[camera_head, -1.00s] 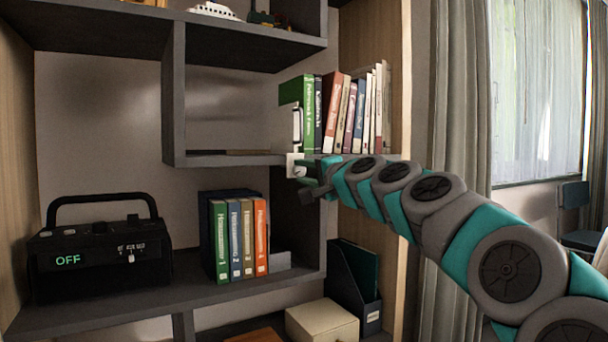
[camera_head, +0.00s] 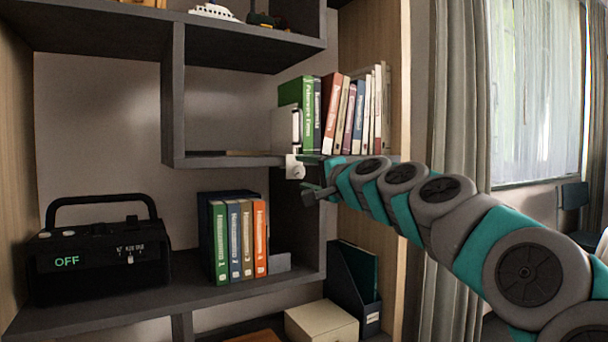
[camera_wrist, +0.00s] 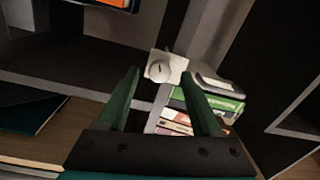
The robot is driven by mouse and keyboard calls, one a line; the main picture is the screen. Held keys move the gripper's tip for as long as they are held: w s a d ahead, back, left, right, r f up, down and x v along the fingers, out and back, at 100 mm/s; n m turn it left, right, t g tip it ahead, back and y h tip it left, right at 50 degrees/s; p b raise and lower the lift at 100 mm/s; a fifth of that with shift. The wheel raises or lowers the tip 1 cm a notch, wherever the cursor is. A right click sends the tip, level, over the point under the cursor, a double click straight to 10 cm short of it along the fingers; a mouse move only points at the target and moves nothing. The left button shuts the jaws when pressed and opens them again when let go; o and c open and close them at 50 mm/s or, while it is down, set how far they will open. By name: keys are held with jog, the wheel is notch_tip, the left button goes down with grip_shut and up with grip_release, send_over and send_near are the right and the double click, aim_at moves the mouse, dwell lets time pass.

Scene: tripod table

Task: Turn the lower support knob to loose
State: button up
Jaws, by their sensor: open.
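The support knob (camera_head: 294,172) is a small white round knob on a white bracket under the front edge of the book shelf. In the wrist view the knob (camera_wrist: 160,71) shows a short dark mark on its face, and a pale bracket (camera_wrist: 178,66) sits behind it. My gripper (camera_head: 309,195) is just below and right of the knob in the head view. In the wrist view my gripper (camera_wrist: 161,77) is open, its two green fingers apart with the knob seen between their tips. I see no contact. A pale support plate (camera_head: 284,128) stands beside the books.
Upright books (camera_head: 350,115) stand on the shelf above my arm. A black radio (camera_head: 100,255) reading OFF and several binders (camera_head: 238,240) are on the lower shelf. A dark file holder (camera_head: 355,285) and a beige box (camera_head: 320,322) are below. Space left of the knob is open.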

jog(key=v, duration=0.6)
jog(key=shift+s+d, duration=0.2)
jog(key=shift+s, duration=0.1)
jog(key=shift+f, duration=0.1)
jog(key=s+a+f+n+g+p, duration=0.3)
jog(key=s+a+f+n+g, duration=0.2)
jog(key=s+f, duration=0.45)
jog(key=s+d+f+n+g+h+p, duration=0.1)
jog(key=s+d+f+n+g+h, duration=0.1)
jog(key=s+f, duration=0.4)
jog(key=s+d+f+n+g+h+p, duration=0.1)
jog(key=s+d+f+g+h+p, duration=0.15)
jog(key=s+f, duration=0.4)
jog(key=s+d+f+g+h+p, duration=0.1)
jog(key=s+d+f+g+h, duration=0.1)
jog(key=s+d+f, duration=0.3)
jog(key=s+d+f+g+h+p, duration=0.1)
jog(key=s+d+f, duration=0.4)
jog(key=s, duration=0.5)
jog(key=s+d+f+g+h+p, duration=0.1)
jog(key=s+d+f+g+h, duration=0.2)
jog(key=s+d+f+g, duration=0.1)
jog(key=s+d+f, duration=0.1)
jog(key=s+d, duration=0.1)
jog(key=s, duration=0.1)
jog(key=shift+s+n, duration=0.3)
jog(key=shift+s, duration=0.05)
